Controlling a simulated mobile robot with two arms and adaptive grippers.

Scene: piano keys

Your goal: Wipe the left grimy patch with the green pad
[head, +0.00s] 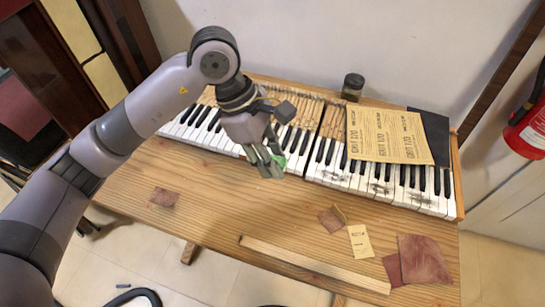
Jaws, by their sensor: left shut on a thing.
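My left gripper (272,165) is over the middle of the keyboard, pointing down. It is shut on the green pad (280,159), of which only a small part shows between the fingers. Several dark grimy patches mark the white keys of the right-hand key section. The left grimy patch (334,178) is to the right of the gripper and apart from it. A middle patch (381,189) and a right patch (420,198) lie further right. Whether the pad touches the keys beneath it I cannot tell. My right gripper is not in view.
Sandpaper scraps (424,260) and a wooden strip (315,264) lie on the wooden table (225,205). The table's front middle is mostly clear.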

